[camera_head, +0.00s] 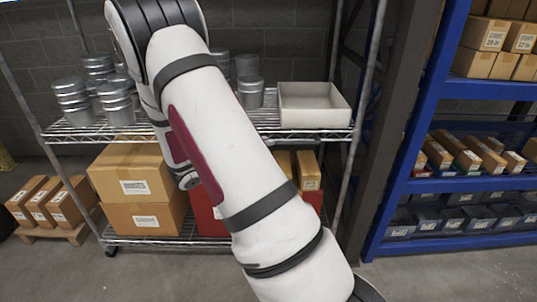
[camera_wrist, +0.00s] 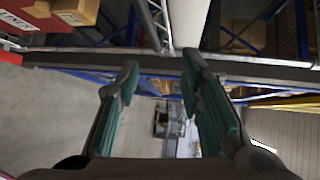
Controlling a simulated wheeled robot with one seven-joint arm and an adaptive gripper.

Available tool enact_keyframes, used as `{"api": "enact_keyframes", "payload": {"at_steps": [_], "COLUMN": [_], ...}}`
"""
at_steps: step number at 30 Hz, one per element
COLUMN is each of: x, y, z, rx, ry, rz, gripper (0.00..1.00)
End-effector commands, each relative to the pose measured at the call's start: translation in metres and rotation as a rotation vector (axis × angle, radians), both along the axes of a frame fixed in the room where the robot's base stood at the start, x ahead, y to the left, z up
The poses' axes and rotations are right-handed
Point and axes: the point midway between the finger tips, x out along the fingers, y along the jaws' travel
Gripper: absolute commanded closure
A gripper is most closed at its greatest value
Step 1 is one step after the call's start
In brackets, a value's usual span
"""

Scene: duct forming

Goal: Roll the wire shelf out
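The wire shelf (camera_head: 85,133) is a chrome rack with upright posts and a caster (camera_head: 110,250) at its lower left. It stands by the grey block wall in the head view. My arm crosses in front of its middle and hides part of it. My gripper is hidden in the head view. In the wrist view my gripper (camera_wrist: 158,70) is open, its two green-padded fingers apart with nothing clearly held. A broad pale post (camera_wrist: 188,25) and a horizontal bar show beyond the fingertips. I cannot tell whether the fingers touch either.
The shelf carries metal cans (camera_head: 72,100), a pale tray (camera_head: 312,105) and cardboard boxes (camera_head: 138,172). A blue rack (camera_head: 403,160) stands close on the right. A small pallet (camera_head: 55,233) with boxes is at the left. The floor (camera_head: 160,277) in front looks clear.

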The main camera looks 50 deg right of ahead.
Motion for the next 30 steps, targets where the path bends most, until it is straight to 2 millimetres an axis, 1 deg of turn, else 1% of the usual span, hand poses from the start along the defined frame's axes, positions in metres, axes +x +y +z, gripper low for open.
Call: {"api": "enact_keyframes", "payload": {"at_steps": [1, 3, 8, 11, 14, 24, 30], "x": [0.006, 0.011, 0.014, 0.013, 0.011, 0.005, 0.003], "y": [-0.004, -0.007, -0.014, -0.025, -0.041, -0.106, -0.133], "z": [-0.014, -0.022, -0.027, -0.028, -0.031, -0.041, -0.044], "rx": [-0.011, -0.022, -0.03, -0.03, -0.029, -0.028, -0.028], "ry": [0.059, 0.118, 0.162, 0.16, 0.159, 0.156, 0.157], "rz": [0.026, 0.053, 0.074, 0.072, 0.07, 0.069, 0.072], "gripper": [0.65, 0.65, 0.65, 0.65, 0.65, 0.65, 0.65]}}
